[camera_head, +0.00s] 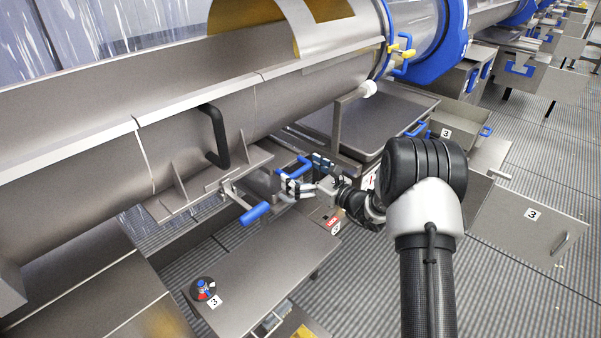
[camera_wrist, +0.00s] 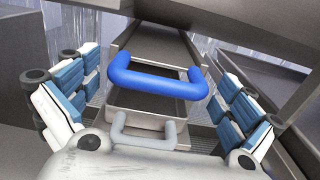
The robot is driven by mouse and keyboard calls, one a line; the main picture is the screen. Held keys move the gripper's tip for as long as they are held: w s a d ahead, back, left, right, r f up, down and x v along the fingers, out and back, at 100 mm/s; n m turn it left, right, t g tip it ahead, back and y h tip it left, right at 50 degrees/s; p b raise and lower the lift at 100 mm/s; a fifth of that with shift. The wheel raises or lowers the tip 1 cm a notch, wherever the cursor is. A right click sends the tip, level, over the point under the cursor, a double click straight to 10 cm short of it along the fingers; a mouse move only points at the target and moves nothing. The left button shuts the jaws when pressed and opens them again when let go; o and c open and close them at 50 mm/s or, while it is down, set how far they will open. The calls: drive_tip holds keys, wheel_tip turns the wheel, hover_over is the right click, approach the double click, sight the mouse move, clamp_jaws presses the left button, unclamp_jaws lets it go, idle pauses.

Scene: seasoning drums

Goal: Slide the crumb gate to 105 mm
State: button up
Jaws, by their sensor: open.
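A blue U-shaped handle (camera_head: 296,166) sits on the end of a metal slide under the long drum, and I take it to be the crumb gate's handle. In the wrist view the blue handle (camera_wrist: 156,84) lies ahead, between the two sets of finger pads, attached to a narrow metal channel (camera_wrist: 153,44). My gripper (camera_head: 306,176) is open at the handle. In the wrist view no pad of my gripper (camera_wrist: 155,100) visibly touches the handle. I see no readable scale, so the gate's position in millimetres cannot be told.
A lever with a blue grip (camera_head: 255,213) sticks out left of my gripper. A black drum handle (camera_head: 215,136) is above. A grey tray (camera_head: 375,118) is behind my gripper. A flat metal cover (camera_head: 262,270) with a button post (camera_head: 203,289) lies below.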

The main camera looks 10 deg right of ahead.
drive_tip(key=shift+c, duration=0.2)
drive_tip(key=c, duration=1.3)
drive_tip(key=v, duration=1)
drive_tip(key=shift+s+d+p, duration=0.2)
drive_tip(key=shift+s+p, duration=0.05)
drive_tip(key=shift+p, duration=0.1)
drive_tip(key=o, duration=1.3)
drive_tip(key=shift+s+d, duration=0.1)
drive_tip(key=shift+o, duration=0.2)
drive_tip(key=v, duration=1.1)
drive_tip(key=shift+s+d, duration=0.2)
drive_tip(key=shift+s, duration=0.15)
